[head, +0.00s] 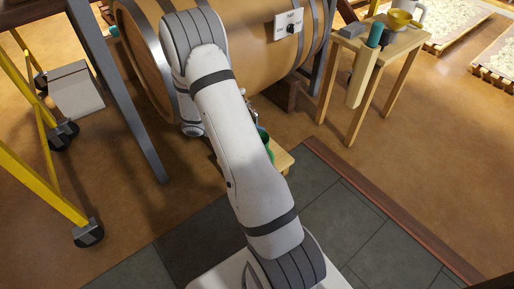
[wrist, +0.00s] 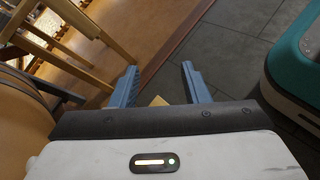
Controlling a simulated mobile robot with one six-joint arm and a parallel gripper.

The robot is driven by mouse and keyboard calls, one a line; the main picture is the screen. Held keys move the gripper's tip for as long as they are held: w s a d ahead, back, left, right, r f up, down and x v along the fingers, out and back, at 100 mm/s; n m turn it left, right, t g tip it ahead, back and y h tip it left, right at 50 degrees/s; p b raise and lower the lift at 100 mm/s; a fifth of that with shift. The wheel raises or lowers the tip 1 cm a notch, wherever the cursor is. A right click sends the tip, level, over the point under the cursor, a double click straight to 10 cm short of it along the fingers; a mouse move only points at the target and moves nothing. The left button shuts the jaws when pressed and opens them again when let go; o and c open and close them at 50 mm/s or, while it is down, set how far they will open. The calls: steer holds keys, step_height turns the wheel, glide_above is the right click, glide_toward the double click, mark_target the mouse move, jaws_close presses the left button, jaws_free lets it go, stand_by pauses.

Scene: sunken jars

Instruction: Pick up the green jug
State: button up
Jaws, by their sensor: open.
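The green jug (head: 266,142) is mostly hidden behind my arm in the head view. Only a green strip of it shows, just above a low wooden stand (head: 284,161); how it rests there cannot be made out. I do not see the jug in the wrist view.
A large wooden barrel (head: 245,60) lies behind the stand. A small wooden table (head: 400,45) at the upper right bears a yellow cup (head: 398,19) and a grey block (head: 353,30). Yellow framing (head: 45,150) on casters and a grey box (head: 76,90) stand left. Tiled floor (head: 370,230) lies clear at right.

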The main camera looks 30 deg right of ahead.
steer(key=w+d+f+n+t+h+p, duration=0.1)
steer(key=d+f+n+t+h+p, duration=0.15)
steer(key=f+n+t, duration=0.75)
steer(key=w+d+f+n+t+h+p, duration=0.1)
steer(key=d+f+n+h+p, duration=0.15)
steer(key=f, duration=1.55)
steer(key=shift+n+h, duration=0.4)
steer(key=shift+n, duration=0.05)
steer(key=b+x, duration=0.1)
steer(key=x, duration=0.1)
steer(key=b+x, duration=0.1)
steer(key=x, duration=0.1)
steer(key=b+x, duration=0.1)
steer(key=x, duration=0.1)
steer(key=shift+w+f, duration=0.25)
steer(key=shift+w, duration=0.05)
steer(key=shift+w+d+r, duration=0.1)
steer(key=shift+w+d, duration=0.05)
steer(key=shift+d, duration=0.35)
steer(key=shift+c, duration=0.5)
jaws_close()
